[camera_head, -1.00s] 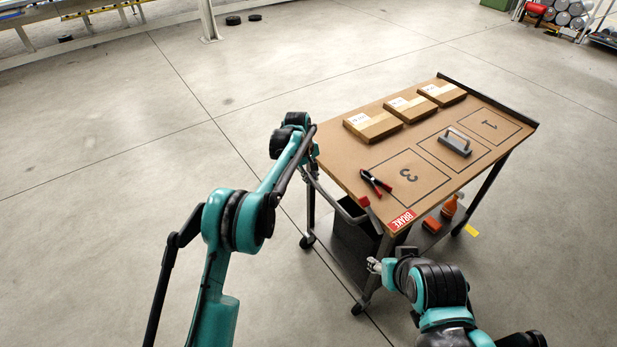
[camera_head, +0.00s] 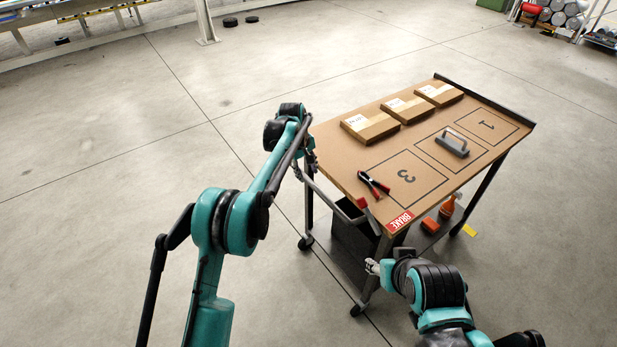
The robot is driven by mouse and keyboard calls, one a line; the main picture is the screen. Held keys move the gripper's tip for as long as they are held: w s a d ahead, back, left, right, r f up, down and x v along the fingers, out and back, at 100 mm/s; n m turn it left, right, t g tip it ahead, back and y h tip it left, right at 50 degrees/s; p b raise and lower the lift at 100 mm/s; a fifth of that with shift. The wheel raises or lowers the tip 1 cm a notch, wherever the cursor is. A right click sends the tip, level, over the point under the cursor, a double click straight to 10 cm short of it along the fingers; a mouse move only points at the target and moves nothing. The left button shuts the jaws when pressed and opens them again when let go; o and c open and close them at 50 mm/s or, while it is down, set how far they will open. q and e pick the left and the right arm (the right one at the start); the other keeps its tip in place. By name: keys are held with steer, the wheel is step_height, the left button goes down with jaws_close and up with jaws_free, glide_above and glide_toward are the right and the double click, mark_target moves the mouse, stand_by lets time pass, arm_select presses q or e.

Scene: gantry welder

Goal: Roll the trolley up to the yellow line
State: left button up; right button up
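The trolley has a brown top (camera_head: 345,155) with a dark raised far edge, and a tubular handle (camera_head: 333,203) at its near left end. A short yellow strip (camera_head: 469,230) shows on the floor beyond the trolley's right side; the trolley may hide more of it. My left gripper (camera_head: 309,165) is at the left end of the handle, by the top's corner. Its fingers are too small and covered to tell whether they grip. My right gripper (camera_head: 373,267) is low beside the trolley's near leg; its finger opening is unclear.
On the top are several items: three cardboard boxes (camera_head: 370,126), a grey handled block (camera_head: 453,146) and red-black pliers (camera_head: 373,185). A red BRAKE label (camera_head: 399,221) marks the near corner. Orange items (camera_head: 431,225) sit on the lower shelf. Open concrete floor lies left and beyond.

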arm_select(q)
step_height(320, 180, up, 8)
steer(key=s+a, duration=0.1)
steer(key=shift+a, duration=0.15)
stand_by(0.4)
steer(key=s+a+r+m+t, duration=0.1)
steer(key=s+a+r, duration=0.3)
steer(key=s, duration=0.2)
steer(key=s+a+r+m+t+b, duration=0.1)
steer(key=s+a+r, duration=0.2)
steer(key=s, duration=0.3)
steer(key=s+a+r+m+t, duration=0.1)
steer(key=s+a+r, duration=0.3)
steer(key=s, duration=0.2)
steer(key=s+a+f+m+t, duration=0.1)
steer(key=s+a+f, duration=0.1)
steer(key=s, duration=0.5)
steer(key=s+a+f+m+t+y, duration=0.1)
steer(key=s+a+f, duration=0.1)
steer(key=s+f, duration=0.3)
steer(key=s+a+f+m+t, duration=0.1)
steer(key=s+a+f, duration=0.1)
steer(key=s, duration=0.7)
steer(key=shift+s+a+f+m+y+b, duration=0.25)
steer(key=shift+f+m+y+b, duration=0.2)
steer(key=shift+f, duration=0.25)
